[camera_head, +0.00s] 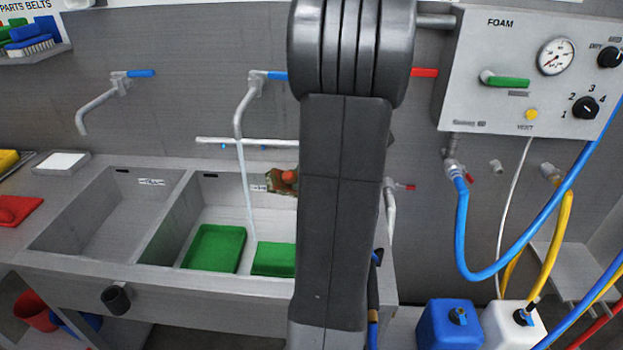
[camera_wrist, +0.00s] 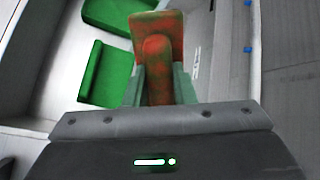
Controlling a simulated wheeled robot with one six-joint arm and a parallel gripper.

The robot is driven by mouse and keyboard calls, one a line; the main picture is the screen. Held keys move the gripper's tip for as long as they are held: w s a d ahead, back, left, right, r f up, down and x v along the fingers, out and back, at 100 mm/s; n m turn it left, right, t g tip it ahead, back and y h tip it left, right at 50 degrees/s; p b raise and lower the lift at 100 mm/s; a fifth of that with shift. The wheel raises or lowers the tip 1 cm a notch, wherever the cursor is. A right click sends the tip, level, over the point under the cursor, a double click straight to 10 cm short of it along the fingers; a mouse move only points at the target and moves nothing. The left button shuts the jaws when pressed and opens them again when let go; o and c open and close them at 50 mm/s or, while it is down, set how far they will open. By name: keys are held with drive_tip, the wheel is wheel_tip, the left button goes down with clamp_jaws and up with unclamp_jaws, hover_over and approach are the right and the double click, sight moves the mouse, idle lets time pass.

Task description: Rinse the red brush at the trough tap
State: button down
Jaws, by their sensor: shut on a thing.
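My gripper (camera_wrist: 160,84) is shut on the red brush (camera_wrist: 158,48), whose handle runs between the fingers. The brush is red-orange with green-brown smears on it. In the head view the brush (camera_head: 288,177) shows partly beside my arm, which hides the gripper. It is over the right basin of the trough (camera_head: 186,215), near its back wall. The middle tap (camera_head: 246,102) has a blue lever, and a thin pale water stream (camera_head: 247,195) runs from its spout into that basin. The brush is right of the stream and appears apart from it.
A left tap (camera_head: 103,100) shows no stream. A foam panel (camera_head: 530,70) with hoses (camera_head: 463,230) is at right. Blue (camera_head: 449,325) and white (camera_head: 510,325) canisters stand below.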

sight(268, 173)
drive_tip(key=w+a+f, duration=0.2)
drive_tip(key=a, duration=0.7)
drive_tip(key=shift+w+a+b, duration=0.15)
drive_tip(key=shift+w+b, duration=0.1)
drive_tip(key=shift+b, duration=0.1)
idle(0.3)
drive_tip(key=shift+w+r, duration=0.1)
drive_tip(key=shift+w, duration=0.05)
drive_tip(key=shift+w, duration=0.45)
drive_tip(key=shift+s, duration=0.15)
drive_tip(key=shift+s, duration=0.5)
drive_tip(key=shift+s+d, duration=0.35)
drive_tip(key=shift+d, duration=0.95)
drive_tip(key=shift+s+d, duration=0.3)
drive_tip(key=shift+d, duration=1)
drive_tip(key=shift+s+d, duration=0.35)
drive_tip(key=shift+d, duration=0.95)
